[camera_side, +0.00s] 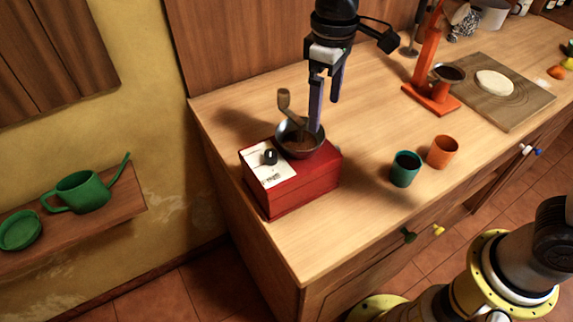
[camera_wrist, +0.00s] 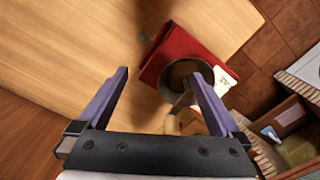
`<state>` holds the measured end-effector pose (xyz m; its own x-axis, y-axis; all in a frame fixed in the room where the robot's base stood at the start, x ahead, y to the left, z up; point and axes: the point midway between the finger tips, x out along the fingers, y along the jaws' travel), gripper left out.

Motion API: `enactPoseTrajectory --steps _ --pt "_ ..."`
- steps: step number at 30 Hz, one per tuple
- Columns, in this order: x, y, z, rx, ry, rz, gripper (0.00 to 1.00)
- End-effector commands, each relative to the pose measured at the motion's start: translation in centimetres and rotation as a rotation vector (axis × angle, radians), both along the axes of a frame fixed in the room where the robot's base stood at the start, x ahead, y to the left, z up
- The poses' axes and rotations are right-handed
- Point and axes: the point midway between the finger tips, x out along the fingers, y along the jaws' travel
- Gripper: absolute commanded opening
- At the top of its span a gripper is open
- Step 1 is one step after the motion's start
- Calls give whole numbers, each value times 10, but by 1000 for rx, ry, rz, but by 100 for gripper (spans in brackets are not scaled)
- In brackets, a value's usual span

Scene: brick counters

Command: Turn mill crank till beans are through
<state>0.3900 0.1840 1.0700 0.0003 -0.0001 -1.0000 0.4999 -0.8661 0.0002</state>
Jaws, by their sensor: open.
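The mill is a red box (camera_side: 306,188) with a dark metal bowl (camera_side: 318,149) on top, standing near the counter's left end. Brown beans or grounds (camera_side: 300,141) show in the bowl. The crank (camera_side: 287,108) rises from the bowl with its knob end up at the left. My gripper (camera_side: 324,112) is open above the bowl, its fingers pointing down close to the crank. In the wrist view, the red mill (camera_wrist: 172,48) and bowl (camera_wrist: 190,72) lie ahead of my gripper (camera_wrist: 163,85). The crank handle (camera_wrist: 178,112) shows beside the right finger; whether they touch I cannot tell.
A white plate with a black knob (camera_side: 270,157) is on the mill's left. A teal cup (camera_side: 405,169) and an orange cup (camera_side: 442,152) stand to the right. An orange stand (camera_side: 430,75) and a board (camera_side: 507,106) are farther back. The counter between is clear.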

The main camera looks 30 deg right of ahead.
Motion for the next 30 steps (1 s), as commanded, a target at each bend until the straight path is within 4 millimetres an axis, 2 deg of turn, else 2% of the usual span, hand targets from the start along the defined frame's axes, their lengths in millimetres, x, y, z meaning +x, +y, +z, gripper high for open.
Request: enactPoseTrajectory --steps 21,30 --pt "1 0 60 1 -3 0 100" --pt "0 0 70 0 0 0 100"
